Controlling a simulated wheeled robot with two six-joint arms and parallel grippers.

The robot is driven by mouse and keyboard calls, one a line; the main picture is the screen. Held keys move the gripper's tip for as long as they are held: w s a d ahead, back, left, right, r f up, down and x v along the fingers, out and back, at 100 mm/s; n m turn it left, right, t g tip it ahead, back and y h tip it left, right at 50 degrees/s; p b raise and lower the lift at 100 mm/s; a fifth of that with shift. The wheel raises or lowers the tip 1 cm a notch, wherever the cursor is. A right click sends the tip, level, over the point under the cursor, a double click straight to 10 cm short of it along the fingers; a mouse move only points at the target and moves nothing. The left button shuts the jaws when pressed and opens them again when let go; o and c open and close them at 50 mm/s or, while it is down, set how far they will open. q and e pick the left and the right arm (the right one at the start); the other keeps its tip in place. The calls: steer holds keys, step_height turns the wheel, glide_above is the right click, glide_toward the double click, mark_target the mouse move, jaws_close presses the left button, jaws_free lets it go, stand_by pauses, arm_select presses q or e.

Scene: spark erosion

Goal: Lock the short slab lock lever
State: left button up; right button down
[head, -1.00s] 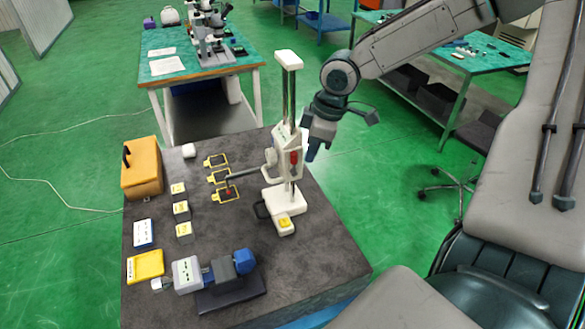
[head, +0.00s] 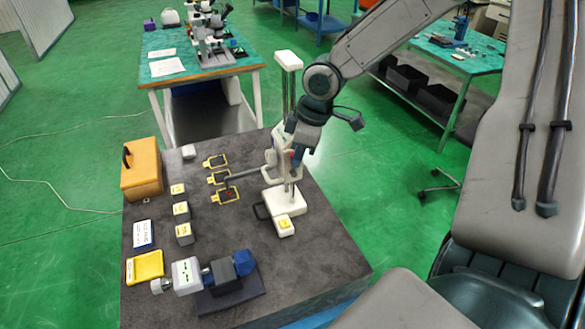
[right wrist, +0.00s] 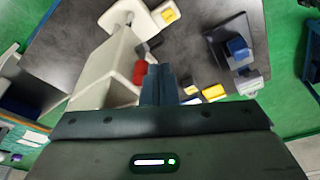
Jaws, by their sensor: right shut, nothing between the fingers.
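A white stand (head: 288,62) with a tall column and a white carriage stands on the dark slab table. A short red lever on the carriage, seemingly the lock lever, shows in the right wrist view (right wrist: 140,72). In the head view my right gripper mostly covers it. My right gripper (head: 297,153) is shut and empty, fingers pointing down at the carriage's right side. In the right wrist view its dark fingertips (right wrist: 159,68) are close beside the red lever; I cannot tell whether they touch. The lever's base is partly hidden. My left gripper is not in view.
An orange case (head: 141,176), small labelled blocks (head: 180,208) and a blue-grey device (head: 222,272) stand on the table. The table's right front is clear.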

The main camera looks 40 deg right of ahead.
steer(key=shift+w+a, duration=0.1)
steer(key=shift+a, duration=0.25)
steer(key=shift+f, duration=0.1)
steer(key=shift+w+a+f, duration=0.15)
steer(key=shift+a+f, duration=0.1)
steer(key=shift+a, duration=0.25)
steer(key=shift+w+a+f, duration=0.15)
steer(key=shift+a+f, duration=0.05)
steer(key=shift+a, duration=0.25)
steer(key=shift+a+f, duration=0.1)
steer(key=shift+f, duration=0.1)
steer(key=shift+w+a+f, duration=0.1)
steer(key=shift+a+f, duration=0.05)
stand_by(0.3)
steer(key=shift+p, duration=0.3)
